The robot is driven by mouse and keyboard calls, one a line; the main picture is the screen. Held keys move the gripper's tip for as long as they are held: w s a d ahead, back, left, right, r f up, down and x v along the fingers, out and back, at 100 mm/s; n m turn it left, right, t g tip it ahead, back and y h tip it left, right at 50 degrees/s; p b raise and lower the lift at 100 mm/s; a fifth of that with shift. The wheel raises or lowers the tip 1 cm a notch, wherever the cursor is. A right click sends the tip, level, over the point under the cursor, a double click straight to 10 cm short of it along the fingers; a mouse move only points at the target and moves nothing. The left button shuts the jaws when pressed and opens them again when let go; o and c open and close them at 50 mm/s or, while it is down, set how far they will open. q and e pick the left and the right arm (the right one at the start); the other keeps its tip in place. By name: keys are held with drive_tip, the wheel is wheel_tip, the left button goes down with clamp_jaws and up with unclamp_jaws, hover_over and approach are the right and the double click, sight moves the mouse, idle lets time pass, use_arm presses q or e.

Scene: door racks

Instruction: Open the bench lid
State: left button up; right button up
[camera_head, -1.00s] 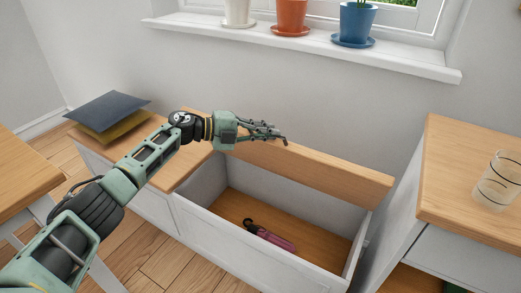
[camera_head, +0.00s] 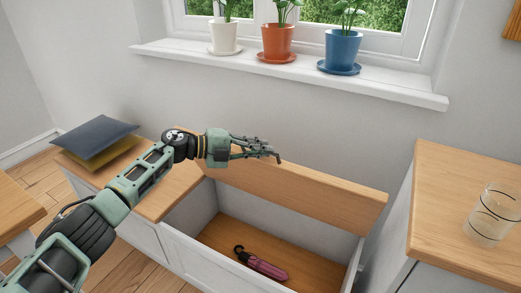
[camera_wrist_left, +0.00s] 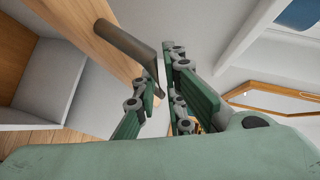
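The wooden bench lid (camera_head: 310,197) stands raised and tilted along the back of the bench, with the compartment (camera_head: 215,238) open below it. My left gripper (camera_head: 262,151) is at the lid's upper edge, left of its middle, with its fingers stretched to the right. In the left wrist view, the lid (camera_wrist_left: 83,42) runs beside the gripper (camera_wrist_left: 158,100). A dark brown bar (camera_wrist_left: 125,45) fixed at the lid reaches up to the fingers. The fingers look spread, with a gap between them; a grip on the bar does not show. My right gripper is out of view.
Grey and yellow cushions (camera_head: 95,136) lie on the bench's left end. A cabinet (camera_head: 460,180) with a glass (camera_head: 492,216) stands at the right. Potted plants (camera_head: 277,40) stand on the windowsill (camera_head: 290,75) above.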

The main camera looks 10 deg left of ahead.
use_arm(q)
drive_tip(key=o, duration=0.4)
drive_tip(key=shift+c, duration=0.2)
drive_tip(key=shift+a, duration=0.1)
drive_tip(key=v, duration=1.2)
drive_tip(key=shift+f, duration=0.1)
